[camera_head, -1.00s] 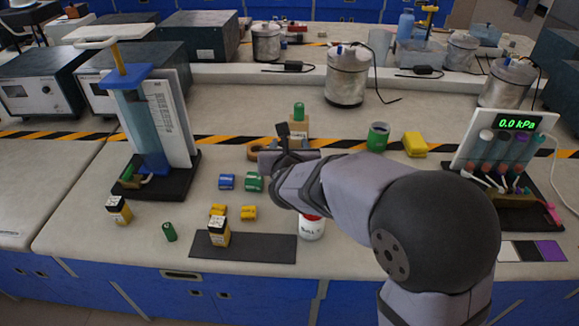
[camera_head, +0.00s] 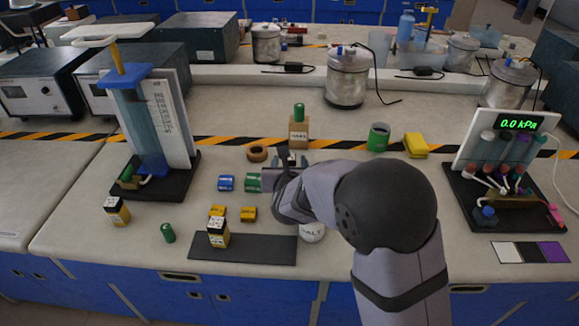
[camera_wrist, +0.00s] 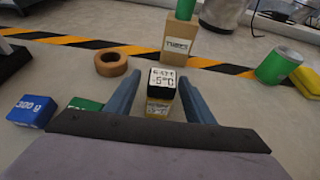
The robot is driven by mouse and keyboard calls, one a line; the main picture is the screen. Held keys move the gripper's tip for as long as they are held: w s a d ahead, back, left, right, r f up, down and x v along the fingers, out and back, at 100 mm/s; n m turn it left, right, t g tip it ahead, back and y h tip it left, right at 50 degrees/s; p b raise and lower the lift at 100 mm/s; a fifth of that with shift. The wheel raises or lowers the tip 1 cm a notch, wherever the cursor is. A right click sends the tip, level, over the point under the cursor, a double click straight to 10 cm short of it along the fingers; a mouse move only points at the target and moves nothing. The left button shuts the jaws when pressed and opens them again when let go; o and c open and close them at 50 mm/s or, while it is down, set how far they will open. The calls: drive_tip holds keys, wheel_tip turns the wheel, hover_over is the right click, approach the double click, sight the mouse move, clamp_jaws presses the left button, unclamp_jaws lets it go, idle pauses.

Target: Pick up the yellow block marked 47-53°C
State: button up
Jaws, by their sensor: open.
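In the wrist view, my gripper (camera_wrist: 160,78) is open, with one blue-grey finger on each side of a small yellow block (camera_wrist: 158,109). The block has a black-edged top with a white label; its print ends in "5°C", but I cannot read the full range. It stands upright between the fingers, with its lower part hidden by my gripper. In the head view, my gripper (camera_head: 290,160) is low over the bench behind my wrist, and the block there is mostly hidden. Similar yellow-and-black blocks stand at the left (camera_head: 117,212) and on the dark mat (camera_head: 217,235).
A tape roll (camera_wrist: 112,63) and a cardboard box (camera_wrist: 178,40) with a green cylinder on top stand beyond the block. A blue 300 g block (camera_wrist: 32,110) and a green block (camera_wrist: 85,104) lie left.

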drive_tip(key=shift+x, duration=1.3)
drive_tip(key=c, duration=1.2)
drive_tip(key=shift+o, duration=0.3)
drive_tip(key=shift+r, duration=0.1)
wheel_tip(320, 180, up, 10)
drive_tip(key=p, duration=0.1)
drive_tip(key=shift+p, duration=0.4)
